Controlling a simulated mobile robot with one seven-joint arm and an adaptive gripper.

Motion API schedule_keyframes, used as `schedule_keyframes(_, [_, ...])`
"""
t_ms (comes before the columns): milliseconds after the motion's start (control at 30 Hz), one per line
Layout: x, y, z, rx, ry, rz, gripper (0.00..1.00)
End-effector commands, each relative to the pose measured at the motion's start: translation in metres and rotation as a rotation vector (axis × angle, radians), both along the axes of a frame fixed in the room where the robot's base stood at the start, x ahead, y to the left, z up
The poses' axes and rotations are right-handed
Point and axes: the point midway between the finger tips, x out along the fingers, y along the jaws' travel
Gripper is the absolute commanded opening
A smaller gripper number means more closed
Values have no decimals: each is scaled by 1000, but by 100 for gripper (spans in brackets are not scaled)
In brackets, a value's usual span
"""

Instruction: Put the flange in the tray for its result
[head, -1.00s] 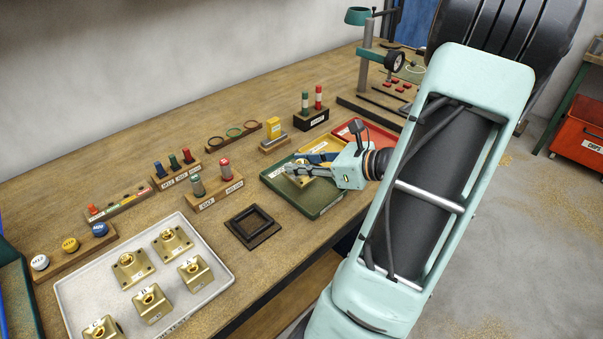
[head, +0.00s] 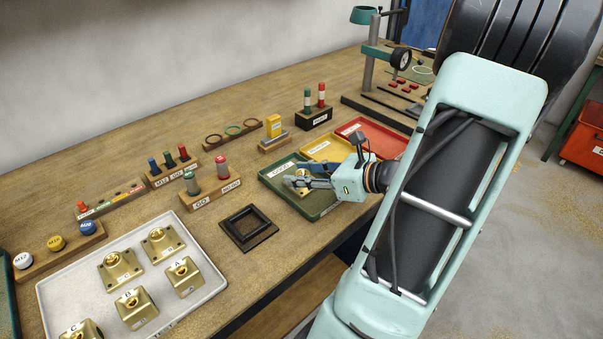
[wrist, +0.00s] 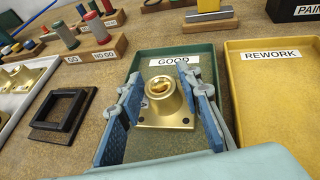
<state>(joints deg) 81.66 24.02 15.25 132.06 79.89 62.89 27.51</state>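The brass flange (wrist: 165,105), a square base with a round bored boss, sits in the green tray labelled GOOD (wrist: 142,66). In the head view the flange (head: 303,186) is partly hidden by my fingers, inside the green tray (head: 326,208). My gripper (wrist: 161,76) reaches into this tray from the near side. Its two blue-padded fingers stand apart, one on each side of the flange, with a gap showing beside the boss. The flange looks upright and flat on the tray floor.
A yellow REWORK tray (wrist: 275,95) stands right of the green one, and a red tray (head: 378,136) lies beyond. A dark square frame (head: 248,228) and a white tray (head: 205,292) with several brass flanges are left. Gauge blocks (head: 210,192) stand behind.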

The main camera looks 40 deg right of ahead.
Motion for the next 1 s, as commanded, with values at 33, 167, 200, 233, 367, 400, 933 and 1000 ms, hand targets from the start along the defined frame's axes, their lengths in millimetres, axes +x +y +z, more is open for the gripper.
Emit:
schedule_keyframes(33, [0,0,0,0,0,0,40])
schedule_keyframes(167, [0,0,0,0,0,0,41])
schedule_keyframes(200, [0,0,0,0,0,1,41])
schedule_keyframes(233, [0,0,0,0,0,1,41])
schedule_keyframes(367, [0,0,3,-1,0,0,41])
schedule_keyframes(400, [0,0,5,-1,0,0,41])
schedule_keyframes(933, [-87,-31,42,-1,1,-2,41])
schedule_keyframes(1000, [-95,-34,46,-1,0,-1,41])
